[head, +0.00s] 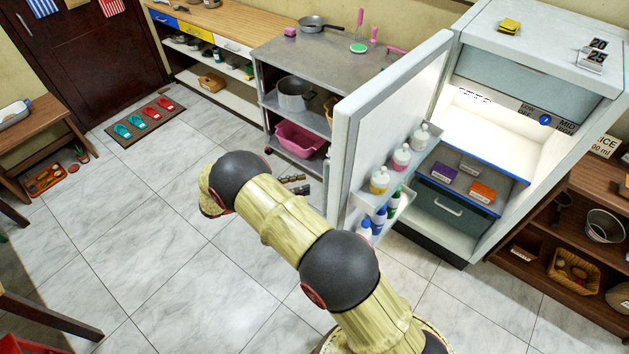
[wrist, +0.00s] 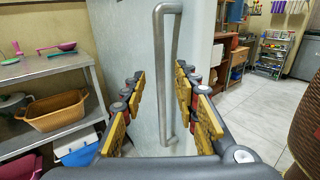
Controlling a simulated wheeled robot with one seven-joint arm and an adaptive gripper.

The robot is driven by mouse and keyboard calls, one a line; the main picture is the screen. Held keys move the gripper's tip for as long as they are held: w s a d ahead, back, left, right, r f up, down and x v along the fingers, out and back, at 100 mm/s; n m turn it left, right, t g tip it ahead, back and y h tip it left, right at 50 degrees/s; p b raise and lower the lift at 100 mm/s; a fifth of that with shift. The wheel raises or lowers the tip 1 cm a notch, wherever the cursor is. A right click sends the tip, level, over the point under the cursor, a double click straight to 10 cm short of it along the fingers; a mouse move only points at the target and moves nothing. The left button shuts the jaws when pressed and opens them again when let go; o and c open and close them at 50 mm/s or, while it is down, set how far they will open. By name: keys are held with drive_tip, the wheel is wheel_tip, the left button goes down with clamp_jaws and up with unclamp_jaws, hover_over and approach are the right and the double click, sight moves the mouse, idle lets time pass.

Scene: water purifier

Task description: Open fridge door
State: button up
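The fridge (head: 500,120) stands at the right with its white door (head: 375,120) swung wide open toward the left. Shelves and boxes inside are exposed, and bottles stand in the door racks. In the wrist view the outer face of the door (wrist: 130,40) carries a vertical grey metal handle (wrist: 160,60). My gripper (wrist: 160,95) is open, its two yellow-padded fingers apart on either side of the lower handle; I see no clear contact. In the head view my gripper (head: 297,185) shows only in part, left of the door, behind my arm.
A metal shelf unit (head: 325,55) with a pot and pink basin stands behind the door. A brown wooden shelf (head: 565,230) stands right of the fridge. The tiled floor (head: 140,220) at the left is clear. A doormat with slippers (head: 140,118) lies farther back.

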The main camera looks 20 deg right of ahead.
drive_tip(key=shift+a, duration=1.55)
drive_tip(key=shift+f, duration=0.1)
drive_tip(key=s+f+m+g+y, duration=0.2)
drive_tip(key=s+f+m+y, duration=0.3)
drive_tip(key=s, duration=0.4)
drive_tip(key=s+d+r+m+t+y, duration=0.2)
drive_tip(key=s+r+m+y, duration=0.2)
drive_tip(key=s+r, duration=0.3)
drive_tip(key=s+d+r+m+t+y, duration=0.2)
drive_tip(key=s+r, duration=0.5)
drive_tip(key=r, duration=0.8)
drive_tip(key=s+d+r+m+t+y, duration=0.2)
drive_tip(key=s+r+m+t+y, duration=0.2)
drive_tip(key=r, duration=0.6)
drive_tip(key=s+m+y, duration=0.2)
drive_tip(key=s+y, duration=0.1)
drive_tip(key=shift+d+r+m, duration=0.15)
drive_tip(key=shift+r+m, duration=0.15)
drive_tip(key=shift+r, duration=0.1)
